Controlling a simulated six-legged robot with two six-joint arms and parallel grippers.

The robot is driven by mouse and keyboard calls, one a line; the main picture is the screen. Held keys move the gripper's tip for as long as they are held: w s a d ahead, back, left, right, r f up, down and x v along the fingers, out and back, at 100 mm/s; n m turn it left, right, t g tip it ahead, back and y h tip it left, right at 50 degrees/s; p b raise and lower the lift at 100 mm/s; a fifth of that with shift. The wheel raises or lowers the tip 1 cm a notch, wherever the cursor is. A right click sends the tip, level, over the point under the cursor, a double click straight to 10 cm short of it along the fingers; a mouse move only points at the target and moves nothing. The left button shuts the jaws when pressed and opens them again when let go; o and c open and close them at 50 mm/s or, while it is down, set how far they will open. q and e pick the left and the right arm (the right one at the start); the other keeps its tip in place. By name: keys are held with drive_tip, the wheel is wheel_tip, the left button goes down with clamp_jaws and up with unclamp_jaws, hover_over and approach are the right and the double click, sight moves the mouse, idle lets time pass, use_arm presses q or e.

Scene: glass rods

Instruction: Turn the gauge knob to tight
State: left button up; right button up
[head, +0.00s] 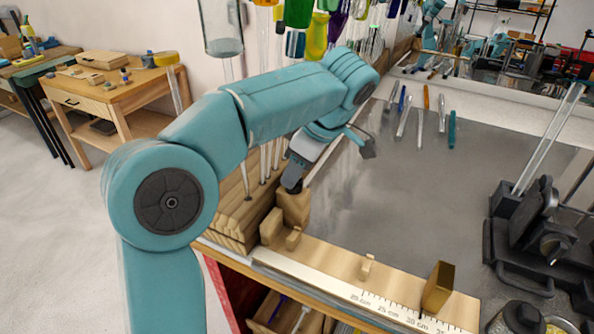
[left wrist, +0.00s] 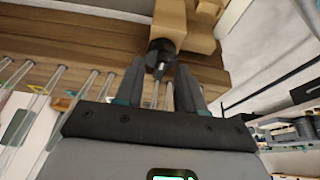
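The black gauge knob (left wrist: 161,54) sits against a pale wooden block (left wrist: 170,20) in the left wrist view. In the head view the block (head: 295,208) stands at the left end of a ruler board, with my gripper right above it. My left gripper (head: 294,172) reaches down there from the left. In the left wrist view its two dark fingers (left wrist: 161,72) are apart. The knob lies between and just beyond their tips; I cannot tell whether they touch it. No tight marking is readable. My right gripper is not in view.
The ruler board (head: 335,285) carries a small wooden peg (head: 366,267) and a brass block (head: 438,287). A wooden rack (head: 235,222) with upright glass rods stands left of the block. Black equipment (head: 540,235) stands at right. The grey tabletop (head: 420,190) is mostly clear.

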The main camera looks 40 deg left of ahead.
use_arm(q)
drive_tip(key=shift+s, duration=0.15)
drive_tip(key=shift+w+d, duration=0.2)
drive_tip(key=shift+w+f, duration=0.1)
drive_tip(key=c, duration=0.4)
drive_tip(key=shift+a, duration=0.1)
clamp_jaws()
